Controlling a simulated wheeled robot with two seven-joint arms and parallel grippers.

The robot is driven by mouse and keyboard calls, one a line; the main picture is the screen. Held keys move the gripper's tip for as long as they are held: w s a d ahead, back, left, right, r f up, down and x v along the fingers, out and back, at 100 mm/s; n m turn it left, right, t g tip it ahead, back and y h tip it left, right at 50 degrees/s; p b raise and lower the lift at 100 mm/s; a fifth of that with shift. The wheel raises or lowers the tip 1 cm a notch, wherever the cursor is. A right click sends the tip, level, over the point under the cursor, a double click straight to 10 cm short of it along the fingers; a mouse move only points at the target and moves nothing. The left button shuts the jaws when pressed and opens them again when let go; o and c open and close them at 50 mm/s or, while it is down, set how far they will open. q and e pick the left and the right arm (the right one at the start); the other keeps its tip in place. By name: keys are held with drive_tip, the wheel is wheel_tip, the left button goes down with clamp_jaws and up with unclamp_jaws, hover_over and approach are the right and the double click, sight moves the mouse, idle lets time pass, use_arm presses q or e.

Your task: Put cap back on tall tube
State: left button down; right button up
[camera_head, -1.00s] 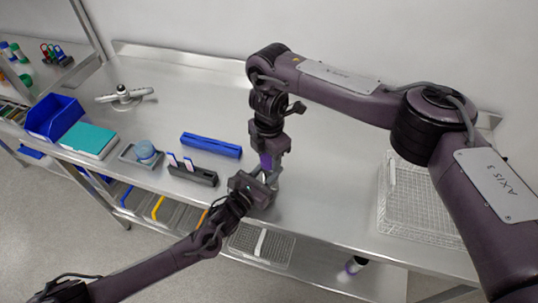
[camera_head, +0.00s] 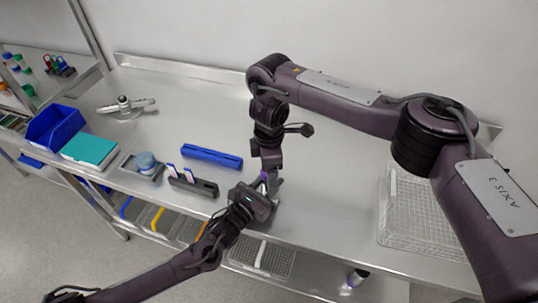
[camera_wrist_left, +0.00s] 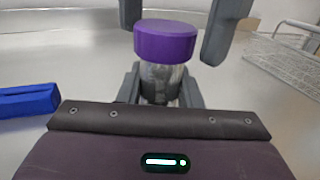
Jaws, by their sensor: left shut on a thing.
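The tall tube (camera_wrist_left: 160,88) is clear, and the purple cap (camera_wrist_left: 166,42) sits over its top in the left wrist view. In the head view the purple cap (camera_head: 264,176) is a small patch between my two grippers. My left gripper (camera_head: 262,197) is shut on the tube below the cap; its fingers (camera_wrist_left: 160,90) stand on both sides of the tube. My right gripper (camera_head: 270,175) comes down from above. Its two grey fingers show wide apart at the cap's sides in the left wrist view, with a gap at the right. The tube's lower part is hidden.
A blue rack (camera_head: 212,156) and a dark rack with small upright items (camera_head: 193,184) lie left of the grippers. A wire basket (camera_head: 420,215) is at the right. The back middle of the table is clear.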

sight(265, 186)
wheel_tip(265, 186, up, 11)
drive_tip(key=shift+r, duration=0.2)
use_arm(q)
drive_tip(key=c, duration=0.9)
unclamp_jaws()
drive_tip(key=shift+c, duration=0.2)
drive_tip(key=b+v, duration=0.2)
drive_tip(key=v, duration=0.5)
drive_tip(key=shift+s+a+f, duration=0.1)
drive_tip(key=shift+s+a, duration=0.15)
drive_tip(key=shift+s, duration=0.05)
use_arm(e)
drive_tip(key=shift+f, duration=0.95)
